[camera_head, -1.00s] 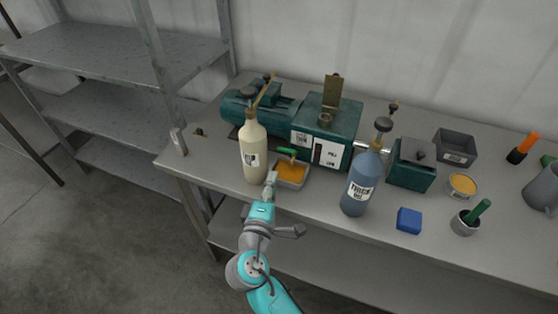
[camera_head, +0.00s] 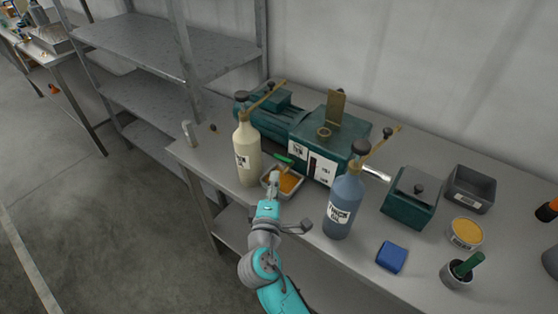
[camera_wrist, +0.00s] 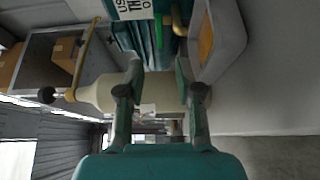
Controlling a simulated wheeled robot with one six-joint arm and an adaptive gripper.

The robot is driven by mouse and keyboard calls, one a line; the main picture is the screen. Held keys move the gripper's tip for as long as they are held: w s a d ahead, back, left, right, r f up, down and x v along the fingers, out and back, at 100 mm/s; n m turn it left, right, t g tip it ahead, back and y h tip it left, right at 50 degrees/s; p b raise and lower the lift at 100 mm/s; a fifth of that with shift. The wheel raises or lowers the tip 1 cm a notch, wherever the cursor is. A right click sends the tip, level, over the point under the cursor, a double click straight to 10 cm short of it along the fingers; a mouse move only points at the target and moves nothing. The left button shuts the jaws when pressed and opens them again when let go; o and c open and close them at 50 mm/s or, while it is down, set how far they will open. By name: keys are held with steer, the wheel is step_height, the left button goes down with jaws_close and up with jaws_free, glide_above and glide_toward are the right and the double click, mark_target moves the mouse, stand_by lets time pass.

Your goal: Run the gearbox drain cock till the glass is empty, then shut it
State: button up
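The dark green gearbox (camera_head: 327,137) stands on the bench, with a dark upright slot that looks like its sight glass (camera_head: 321,167) in a white front panel. The level in the glass is too small to read. The drain cock's green handle (camera_head: 284,159) sticks out low on the front, and it also shows in the wrist view (camera_wrist: 180,22). Below it a grey tray (camera_head: 267,191) holds orange oil. I cannot tell whether oil is running. My gripper (camera_head: 274,178) is at the tray's front edge, below the handle. Its fingers (camera_wrist: 160,68) are apart and empty in the wrist view.
A cream pump bottle (camera_head: 247,160) stands close left of the tray and lies behind my fingers in the wrist view (camera_wrist: 158,92). A blue bottle (camera_head: 343,207) stands right of it. A blue block (camera_head: 391,257), green box (camera_head: 409,198) and grey bin (camera_head: 471,188) are further right.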

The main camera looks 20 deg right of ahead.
mark_target(283, 160)
steer(key=x, duration=0.9)
steer(key=shift+f, duration=0.1)
jaws_close()
